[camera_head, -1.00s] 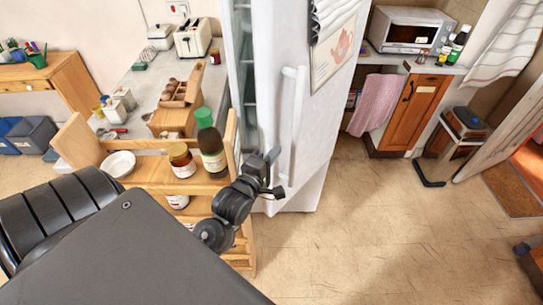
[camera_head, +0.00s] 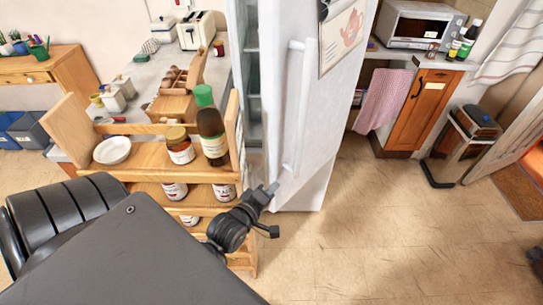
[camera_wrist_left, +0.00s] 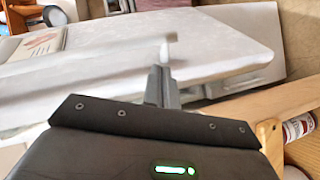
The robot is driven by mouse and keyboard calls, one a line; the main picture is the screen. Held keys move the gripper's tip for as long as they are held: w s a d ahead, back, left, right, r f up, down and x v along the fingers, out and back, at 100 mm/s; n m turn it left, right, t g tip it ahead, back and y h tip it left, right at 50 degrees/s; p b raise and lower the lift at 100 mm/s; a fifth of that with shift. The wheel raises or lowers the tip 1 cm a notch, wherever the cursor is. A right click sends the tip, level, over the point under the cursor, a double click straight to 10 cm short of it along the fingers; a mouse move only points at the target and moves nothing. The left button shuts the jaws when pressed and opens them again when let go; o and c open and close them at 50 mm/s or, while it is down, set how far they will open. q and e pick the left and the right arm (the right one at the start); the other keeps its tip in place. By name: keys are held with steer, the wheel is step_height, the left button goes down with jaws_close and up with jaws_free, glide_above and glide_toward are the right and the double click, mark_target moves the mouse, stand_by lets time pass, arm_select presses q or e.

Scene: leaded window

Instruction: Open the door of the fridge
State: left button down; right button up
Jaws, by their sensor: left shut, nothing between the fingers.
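The white fridge door (camera_head: 335,125) stands ajar in the head view, with shelves showing in the gap at its left. Its long white vertical handle (camera_head: 298,105) is on the front face. My left gripper (camera_head: 273,188) is shut and empty, just below and left of the handle's lower end, in front of the door's lower part. In the left wrist view, the shut fingers (camera_wrist_left: 162,85) point at the white door (camera_wrist_left: 225,45), close to an end of the handle (camera_wrist_left: 90,75). I cannot tell whether they touch.
A wooden shelf rack (camera_head: 150,155) with jars, a bottle and a white bowl stands close left of the door, beside my left arm. A counter with a toaster (camera_head: 202,30) is behind it. The floor (camera_head: 390,235) right of the door is clear.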

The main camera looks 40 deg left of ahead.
arm_select(q)
step_height(320, 180, down, 20)
steer(key=s+d+m+g+b, duration=0.1)
steer(key=s+m+g+b, duration=0.1)
steer(key=m+b, duration=0.3)
steer(key=shift+d+r+g+h+b, duration=0.25)
steer(key=shift+g+b, duration=0.3)
steer(key=shift+g, duration=0.35)
steer(key=s+f+m+g, duration=0.2)
steer(key=s+f+m, duration=0.35)
steer(key=f, duration=0.65)
steer(key=s+f+m+g, duration=0.35)
steer(key=s+f, duration=0.35)
steer(key=f, duration=0.6)
steer(key=s+f+m+g, duration=0.1)
steer(key=s+f+g, duration=0.1)
steer(key=s+f, duration=0.4)
steer(key=s+f+m+g, duration=0.2)
steer(key=s+f, duration=0.5)
steer(key=s, duration=0.8)
steer(key=shift+s+d+m+g, duration=0.2)
steer(key=shift+d+m+g, duration=0.1)
steer(key=shift+g, duration=0.15)
